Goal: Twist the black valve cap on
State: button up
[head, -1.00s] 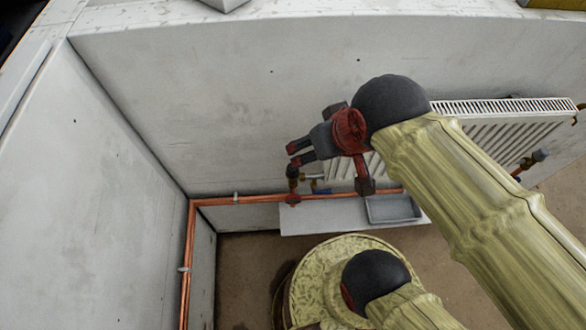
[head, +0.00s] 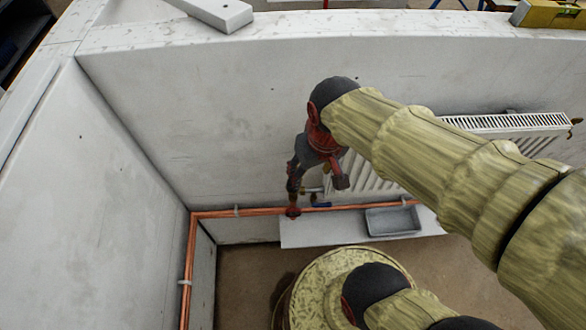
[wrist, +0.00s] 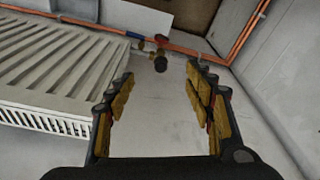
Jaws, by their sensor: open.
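The black valve cap (wrist: 160,62) shows in the wrist view on a brass valve (wrist: 150,46) beside the lower corner of the radiator (wrist: 60,62). It appears in the picture between and beyond my open, empty fingertips (wrist: 160,74); I cannot tell the exact gap. Whether the cap sits loose or tight on the valve cannot be seen. In the head view my gripper (head: 294,182) points down just above the copper pipe, at the left end of the radiator (head: 365,183), and hides the cap.
A copper pipe (head: 250,211) runs along the wall and turns down the left corner. A grey tray (head: 393,222) lies on a white board (head: 310,233) under the radiator. The left side wall (head: 85,180) stands close. A pale block (head: 215,10) and a yellow level (head: 548,13) lie on the ledge.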

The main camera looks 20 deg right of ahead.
jog(key=w+f, duration=0.3)
jog(key=f, duration=0.2)
jog(key=w+f+n+g+p, duration=0.1)
jog(key=w+f, duration=0.3)
jog(key=f, duration=0.2)
jog(key=w+f+n+g, duration=0.1)
jog(key=w+f, duration=0.3)
jog(key=f, duration=0.1)
jog(key=shift+w+f, duration=0.2)
jog(key=shift+f+b, duration=0.6)
jog(key=shift+f, duration=3.2)
jog(key=c, duration=1.1)
jog(key=shift+c, duration=0.7)
jog(key=shift+f, duration=0.15)
